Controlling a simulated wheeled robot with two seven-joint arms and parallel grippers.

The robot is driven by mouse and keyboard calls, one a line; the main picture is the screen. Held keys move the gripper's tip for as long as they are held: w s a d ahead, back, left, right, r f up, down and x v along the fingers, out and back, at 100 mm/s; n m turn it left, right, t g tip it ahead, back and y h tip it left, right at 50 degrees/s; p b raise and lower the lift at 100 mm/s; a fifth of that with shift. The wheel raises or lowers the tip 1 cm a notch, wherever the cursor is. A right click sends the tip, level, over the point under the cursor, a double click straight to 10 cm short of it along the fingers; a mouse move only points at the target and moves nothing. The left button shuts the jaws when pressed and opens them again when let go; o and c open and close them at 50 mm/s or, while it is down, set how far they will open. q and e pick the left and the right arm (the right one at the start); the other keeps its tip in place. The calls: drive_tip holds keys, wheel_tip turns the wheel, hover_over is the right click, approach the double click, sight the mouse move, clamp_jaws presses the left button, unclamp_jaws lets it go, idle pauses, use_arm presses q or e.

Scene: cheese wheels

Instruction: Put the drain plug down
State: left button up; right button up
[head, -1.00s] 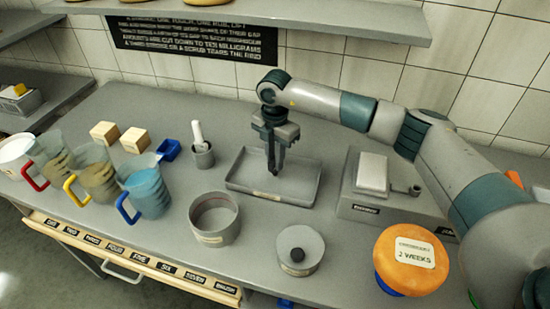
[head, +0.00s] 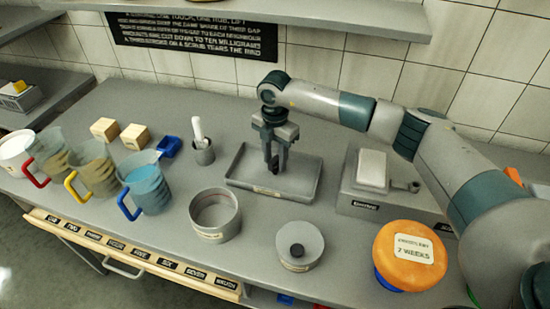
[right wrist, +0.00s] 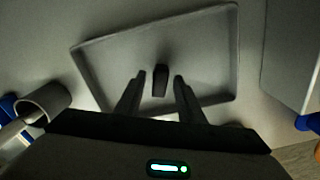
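The drain plug (right wrist: 160,80) is a small dark piece in the shallow grey tray (head: 240,185). In the right wrist view it shows between my right gripper's two fingertips, with a gap on each side. My right gripper (head: 275,168) points down over the tray, open around the plug. The tray's floor and rim also show in the right wrist view (right wrist: 105,65). In the head view the fingers partly hide the plug. I cannot tell its exact height above the tray floor. My left gripper is not in view.
A mortar with a pestle (head: 202,150) stands left of the tray, a scale (head: 372,180) right. In front are a round grey container (head: 215,217), a lidded pot (head: 299,247) and an orange cheese wheel (head: 410,255). Jugs (head: 147,185) stand at the left.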

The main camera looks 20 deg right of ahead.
sight(275, 160)
drive_tip(key=shift+r, duration=0.2)
drive_tip(key=shift+r, duration=0.25)
wheel_tip(275, 160, up, 11)
drive_tip(key=b, duration=0.5)
drive_tip(key=shift+r, duration=0.2)
